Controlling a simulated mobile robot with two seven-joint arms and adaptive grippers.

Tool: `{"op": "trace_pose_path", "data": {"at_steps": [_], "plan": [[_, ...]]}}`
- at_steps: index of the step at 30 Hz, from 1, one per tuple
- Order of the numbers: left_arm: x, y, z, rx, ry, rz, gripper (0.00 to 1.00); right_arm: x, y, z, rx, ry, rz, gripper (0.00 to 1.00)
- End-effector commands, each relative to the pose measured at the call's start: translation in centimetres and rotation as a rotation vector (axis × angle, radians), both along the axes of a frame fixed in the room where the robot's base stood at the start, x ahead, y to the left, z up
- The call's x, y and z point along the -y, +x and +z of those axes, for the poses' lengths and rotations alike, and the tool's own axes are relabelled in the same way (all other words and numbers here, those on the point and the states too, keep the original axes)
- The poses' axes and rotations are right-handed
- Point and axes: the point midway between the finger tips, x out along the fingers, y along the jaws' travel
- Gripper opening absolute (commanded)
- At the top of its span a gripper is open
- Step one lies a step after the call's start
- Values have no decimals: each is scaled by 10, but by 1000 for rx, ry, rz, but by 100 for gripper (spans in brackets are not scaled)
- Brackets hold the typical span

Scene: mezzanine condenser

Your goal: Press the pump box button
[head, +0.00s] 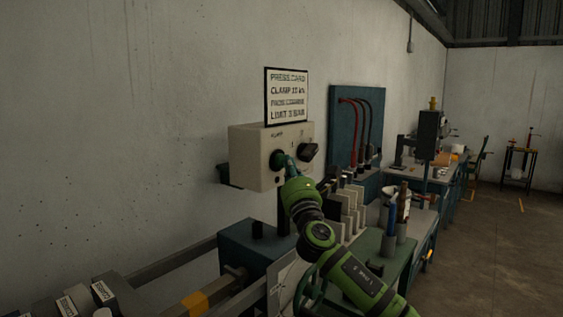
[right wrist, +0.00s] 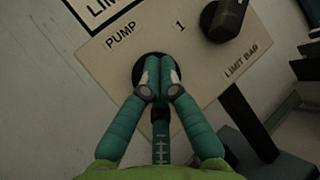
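The pump box (head: 250,152) is a beige box on the wall, and its face with the PUMP label (right wrist: 112,42) fills much of the right wrist view. Its round dark button (head: 275,160) is at the left of the face; in the right wrist view the button's dark rim (right wrist: 138,70) shows around my fingertips. My right gripper (head: 290,166) is shut and empty, its green fingers (right wrist: 158,66) together in front of the button, hiding most of it. Whether they touch or push it in cannot be told. My left gripper is not in view.
A black knob (head: 308,152) sits right of the button, close to my fingers; it also shows in the right wrist view (right wrist: 222,18). A framed sign (head: 287,96) hangs above. A blue panel with hoses (head: 345,105) and cluttered benches stand to the right. Floor (head: 490,250) is clear at right.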

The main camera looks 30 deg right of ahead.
Motion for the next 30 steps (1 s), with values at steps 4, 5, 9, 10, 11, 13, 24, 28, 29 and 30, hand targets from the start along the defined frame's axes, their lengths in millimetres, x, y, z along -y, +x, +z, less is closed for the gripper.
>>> {"op": "trace_pose_path", "data": {"at_steps": [4,5,9,10,11,13,24,28,29,30], "plan": [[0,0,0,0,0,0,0,-1,1,0,0,0,2,0],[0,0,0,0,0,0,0,-1,1,0,0,0,2,0],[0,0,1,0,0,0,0,-1,0,0,0,0,2,0],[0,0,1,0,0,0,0,0,-1,0,0,-1,2,0],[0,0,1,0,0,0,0,0,-2,0,0,-1,2,0],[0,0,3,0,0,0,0,2,-5,0,-1,0,1,0],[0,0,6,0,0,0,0,7,-18,-1,-1,0,1,0],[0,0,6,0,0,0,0,7,-18,0,-1,0,0,0],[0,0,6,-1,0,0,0,7,-18,0,-1,0,0,0],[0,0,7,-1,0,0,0,7,-19,0,-1,0,0,0]]}}
